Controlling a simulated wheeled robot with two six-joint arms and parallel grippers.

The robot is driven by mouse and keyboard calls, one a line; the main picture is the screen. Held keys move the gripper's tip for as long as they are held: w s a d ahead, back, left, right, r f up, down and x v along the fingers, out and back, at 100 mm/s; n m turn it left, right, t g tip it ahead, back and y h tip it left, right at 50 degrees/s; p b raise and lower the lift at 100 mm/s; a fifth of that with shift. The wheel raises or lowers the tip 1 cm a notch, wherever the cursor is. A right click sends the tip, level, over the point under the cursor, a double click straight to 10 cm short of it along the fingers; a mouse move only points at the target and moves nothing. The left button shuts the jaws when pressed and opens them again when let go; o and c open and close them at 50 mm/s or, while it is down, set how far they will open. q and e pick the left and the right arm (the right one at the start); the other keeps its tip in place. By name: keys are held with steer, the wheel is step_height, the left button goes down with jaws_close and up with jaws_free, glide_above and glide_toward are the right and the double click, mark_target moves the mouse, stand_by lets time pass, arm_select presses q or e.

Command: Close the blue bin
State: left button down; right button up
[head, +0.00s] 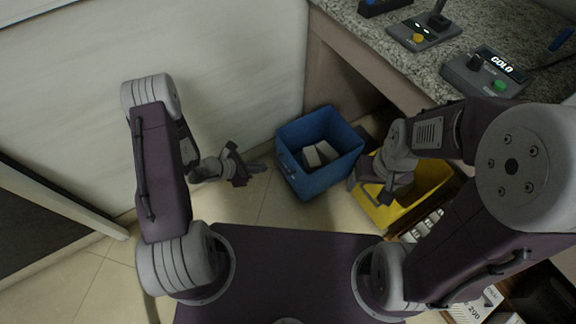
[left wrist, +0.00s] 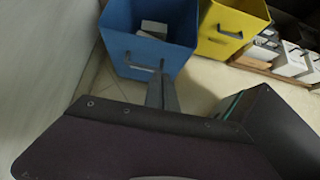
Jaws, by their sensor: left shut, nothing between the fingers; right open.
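The blue bin (head: 319,151) stands on the floor against the pale wall, beside the counter. It is open at the top, with pale blocks (head: 318,153) inside. No lid shows on it. It also shows in the left wrist view (left wrist: 150,58), with a dark handle (left wrist: 142,63) on its near side. My left gripper (head: 262,167) is shut and empty, just left of the bin, its fingers pointing towards it. In the left wrist view its fingers (left wrist: 162,92) appear in front of the bin's near side; contact cannot be told. My right gripper (head: 367,190) is over the yellow bin, its fingertips partly hidden.
A yellow bin (head: 435,178) stands right of the blue bin, partly hidden by my right arm. A granite counter (head: 470,38) above holds control boxes (head: 487,72). A shelf with boxes (head: 425,226) is at the right. Tiled floor (head: 262,205) is clear at the left.

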mark_target(294, 162)
arm_select(q)
steer(key=b+x, duration=0.2)
steer(key=x, duration=0.2)
steer(key=r+b+x, duration=0.1)
steer(key=b+x, duration=0.1)
steer(key=x, duration=0.2)
steer(key=w+d+b+x, duration=0.1)
steer(key=b+x, duration=0.2)
steer(key=x, duration=0.1)
steer(key=shift+w+d+r, duration=0.1)
steer(key=shift+d+r, duration=0.1)
steer(key=shift+d, duration=0.1)
steer(key=shift+w+d+r, duration=0.1)
steer(key=shift+d, duration=0.05)
arm_select(e)
step_height(294, 162, down, 7)
arm_select(q)
steer(key=shift+d, duration=0.1)
